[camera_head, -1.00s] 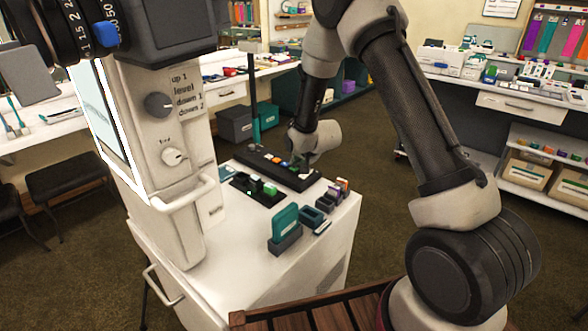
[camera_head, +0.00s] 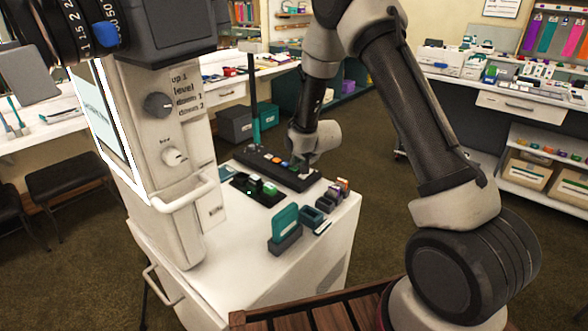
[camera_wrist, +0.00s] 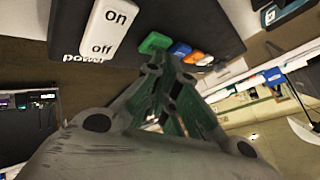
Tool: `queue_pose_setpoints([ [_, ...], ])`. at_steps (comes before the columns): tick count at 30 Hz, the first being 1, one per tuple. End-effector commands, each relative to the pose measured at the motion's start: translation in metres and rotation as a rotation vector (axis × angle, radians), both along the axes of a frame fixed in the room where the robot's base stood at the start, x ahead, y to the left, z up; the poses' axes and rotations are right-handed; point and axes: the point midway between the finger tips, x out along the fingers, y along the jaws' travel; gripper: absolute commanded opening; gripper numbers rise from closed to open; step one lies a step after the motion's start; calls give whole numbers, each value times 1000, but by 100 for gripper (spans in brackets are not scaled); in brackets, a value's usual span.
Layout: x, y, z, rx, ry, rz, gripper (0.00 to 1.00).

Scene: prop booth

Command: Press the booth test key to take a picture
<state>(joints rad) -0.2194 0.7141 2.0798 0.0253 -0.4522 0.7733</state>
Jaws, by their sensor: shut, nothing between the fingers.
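A black key panel (camera_head: 246,155) lies on the white cabinet top in the head view, with a row of coloured keys. The wrist view shows the panel close up (camera_wrist: 225,20), with a white on/off power switch (camera_wrist: 108,30), a green key (camera_wrist: 155,42), a blue key (camera_wrist: 180,49), an orange key (camera_wrist: 194,57) and a white key (camera_wrist: 206,61). I cannot read which is the test key. My gripper (camera_wrist: 174,62) is shut and empty, its fingertips at the green and blue keys. Contact is unclear. In the head view my gripper (camera_head: 302,165) is over the panel, its tips mostly hidden.
The booth column (camera_head: 165,120) with knobs and a lit screen (camera_head: 105,125) stands at left. A teal block in a grey holder (camera_head: 285,228), small boxes (camera_head: 312,217) and a second black tray (camera_head: 240,182) share the cabinet top. A dark post (camera_head: 253,95) rises behind the panel.

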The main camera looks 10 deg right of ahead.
Motion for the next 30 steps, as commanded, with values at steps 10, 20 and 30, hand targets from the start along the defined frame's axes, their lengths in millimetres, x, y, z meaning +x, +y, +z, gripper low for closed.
queue_pose_setpoints([
  [10, 0, 0, 10, 0, 0, 0, 0],
  [20, 1, 0, 24, 1, -3, 0, 0],
  [30, 0, 0, 56, 0, -1, 0, 0],
])
